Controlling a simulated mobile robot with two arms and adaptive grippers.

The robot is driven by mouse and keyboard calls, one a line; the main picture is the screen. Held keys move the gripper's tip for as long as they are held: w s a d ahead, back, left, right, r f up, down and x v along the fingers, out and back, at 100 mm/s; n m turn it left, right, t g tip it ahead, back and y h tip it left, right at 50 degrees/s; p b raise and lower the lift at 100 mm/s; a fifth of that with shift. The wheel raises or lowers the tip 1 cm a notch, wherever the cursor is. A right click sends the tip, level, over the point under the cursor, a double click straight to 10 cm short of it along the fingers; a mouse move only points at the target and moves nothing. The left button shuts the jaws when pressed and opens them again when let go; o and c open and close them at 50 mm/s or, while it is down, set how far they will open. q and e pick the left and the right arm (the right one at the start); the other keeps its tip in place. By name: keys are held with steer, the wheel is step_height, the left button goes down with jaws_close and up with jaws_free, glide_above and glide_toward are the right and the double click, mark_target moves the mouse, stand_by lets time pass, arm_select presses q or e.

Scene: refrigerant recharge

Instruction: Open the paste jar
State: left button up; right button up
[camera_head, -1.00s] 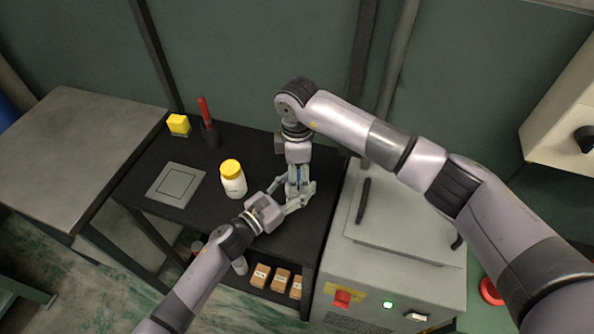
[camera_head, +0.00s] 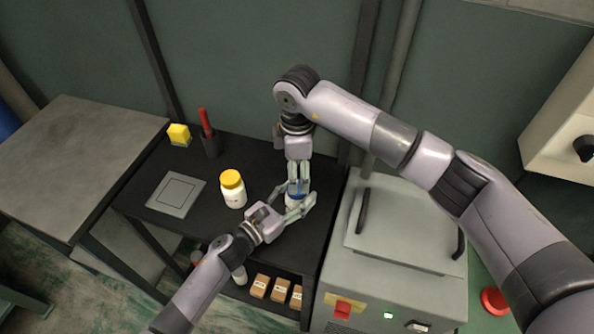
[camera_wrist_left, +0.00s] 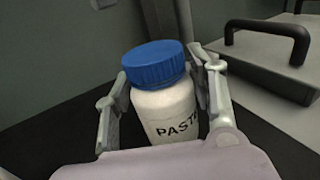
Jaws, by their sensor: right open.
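The paste jar (camera_wrist_left: 165,108) is white with a blue lid (camera_wrist_left: 153,64) and the word PASTE on its side. In the head view the jar (camera_head: 294,203) stands at the right part of the black table. My left gripper (camera_head: 297,206) has its fingers on both sides of the jar body, below the lid; in the left wrist view they appear to press on it. My right gripper (camera_head: 298,185) points down from above at the lid, open, its fingertips near the lid's sides. The lid is on the jar. Right finger contact cannot be told.
A white jar with a yellow lid (camera_head: 233,189) stands left of my left gripper. A grey square plate (camera_head: 176,194), a yellow block (camera_head: 179,134) and a red-handled tool in a dark holder (camera_head: 209,143) lie further left. A grey machine (camera_head: 390,255) stands at the right.

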arm_select(q)
steer(key=o, duration=0.4)
